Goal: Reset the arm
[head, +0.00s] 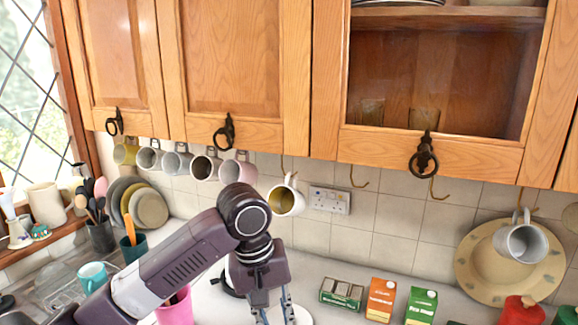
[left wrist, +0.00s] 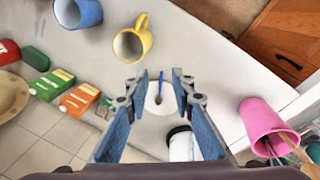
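My left arm comes in from the left in the head view and bends down over the counter (head: 370,270). My left gripper (head: 275,308) points down near the bottom edge of that view. In the left wrist view the left gripper (left wrist: 157,88) has its two fingers apart. Nothing is held between them. A round white piece with a dark, blue-tipped stick shows beyond the fingers, apart from them as far as I can tell. My right gripper is not in view.
A pink cup (head: 175,306) with utensils stands beside my left arm. An orange carton (head: 380,299) and a green carton (head: 421,305) stand to the right. Mugs hang under wooden cabinets (head: 240,65).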

